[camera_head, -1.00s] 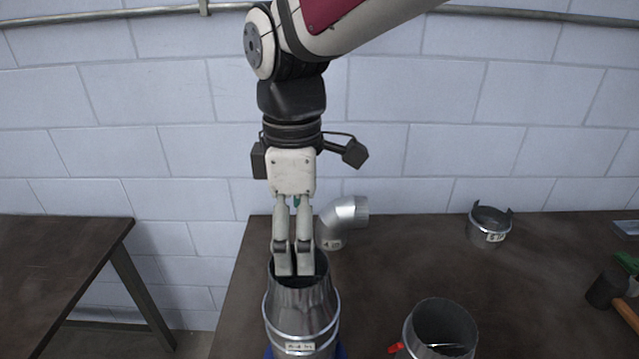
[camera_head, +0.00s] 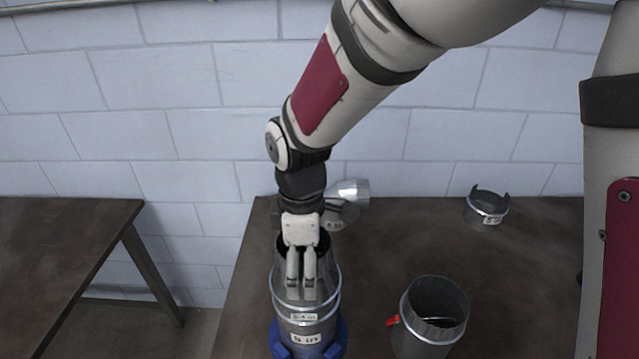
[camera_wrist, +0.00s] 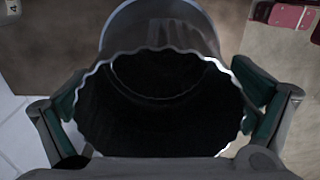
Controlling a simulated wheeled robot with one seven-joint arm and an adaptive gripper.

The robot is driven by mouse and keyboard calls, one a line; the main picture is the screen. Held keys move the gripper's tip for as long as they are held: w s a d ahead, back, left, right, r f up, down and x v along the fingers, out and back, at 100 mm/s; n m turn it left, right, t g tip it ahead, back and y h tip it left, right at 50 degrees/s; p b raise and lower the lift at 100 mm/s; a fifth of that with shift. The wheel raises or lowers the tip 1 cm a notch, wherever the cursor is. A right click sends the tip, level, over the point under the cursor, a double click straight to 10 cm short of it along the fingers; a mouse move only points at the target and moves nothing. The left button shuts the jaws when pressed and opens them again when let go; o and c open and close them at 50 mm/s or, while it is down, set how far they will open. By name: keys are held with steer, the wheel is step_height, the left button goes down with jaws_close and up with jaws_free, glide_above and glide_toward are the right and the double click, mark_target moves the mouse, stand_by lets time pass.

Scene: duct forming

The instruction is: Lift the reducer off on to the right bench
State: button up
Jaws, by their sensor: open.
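The reducer (camera_head: 327,285) is a grey metal cone, narrow end up, standing on a wider metal piece in a blue holder (camera_head: 340,337) on the right bench (camera_head: 382,262). Its open, crimped mouth (camera_wrist: 160,95) fills the middle of the wrist view, dark inside. My gripper (camera_head: 301,293) points down at the reducer in the head view, its fingers overlapping the cone. In the wrist view its fingers stand apart at the left and right of the mouth. It is open and holds nothing; whether the pads touch the metal cannot be told.
A metal elbow (camera_head: 349,192) stands close behind my gripper. An open duct piece with a red handle (camera_head: 437,310) stands front right. A collar (camera_head: 486,208) sits at the back right. Another bench (camera_head: 60,240) is at the left, across a gap. Bare bench lies between the pieces.

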steer(key=shift+f, duration=0.2)
steer(key=c, duration=1.1)
steer(key=shift+r, duration=0.1)
